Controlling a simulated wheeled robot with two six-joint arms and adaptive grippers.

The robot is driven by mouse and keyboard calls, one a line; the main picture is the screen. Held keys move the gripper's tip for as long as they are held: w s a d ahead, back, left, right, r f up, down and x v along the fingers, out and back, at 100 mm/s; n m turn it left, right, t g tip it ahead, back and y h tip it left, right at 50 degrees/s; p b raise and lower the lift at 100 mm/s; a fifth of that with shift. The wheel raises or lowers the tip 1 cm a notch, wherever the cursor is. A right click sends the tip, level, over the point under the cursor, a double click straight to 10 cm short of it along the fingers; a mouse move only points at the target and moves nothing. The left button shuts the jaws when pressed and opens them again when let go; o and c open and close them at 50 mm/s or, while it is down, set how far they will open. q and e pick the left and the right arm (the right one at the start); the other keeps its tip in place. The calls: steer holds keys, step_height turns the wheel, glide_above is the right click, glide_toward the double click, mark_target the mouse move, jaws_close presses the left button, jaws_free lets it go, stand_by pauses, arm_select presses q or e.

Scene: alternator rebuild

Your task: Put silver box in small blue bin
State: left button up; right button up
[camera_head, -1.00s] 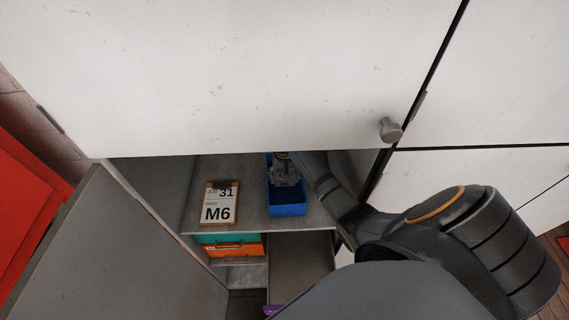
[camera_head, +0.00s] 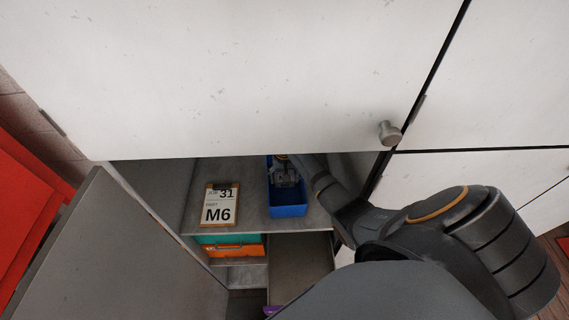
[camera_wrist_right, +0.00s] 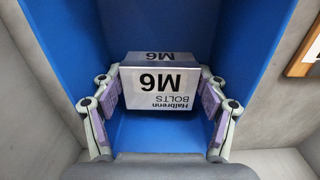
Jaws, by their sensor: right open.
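The silver box (camera_wrist_right: 160,88) shows in the right wrist view with "M6" and "Halbrenn Bolts" on its label. It sits inside the small blue bin (camera_wrist_right: 258,60), whose blue walls rise on both sides. My right gripper (camera_wrist_right: 159,98) is open, with one padded finger on each side of the box, close to its near part. Whether the pads touch the box I cannot tell. In the head view the blue bin (camera_head: 288,211) stands on the cabinet shelf, with my right gripper (camera_head: 284,174) over its rear part. The box is not discernible there. My left gripper is not in view.
An "M6" clipboard card (camera_head: 217,205) lies on the shelf (camera_head: 252,190) left of the bin. Teal and orange bins (camera_head: 233,247) sit below. An open grey door (camera_head: 110,260) stands at left, and a white cabinet front (camera_head: 240,80) hangs above the opening.

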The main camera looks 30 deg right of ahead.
step_height(320, 180, up, 8)
steer(key=shift+f+b, duration=0.15)
steer(key=shift+b, duration=0.85)
steer(key=shift+f, duration=0.1)
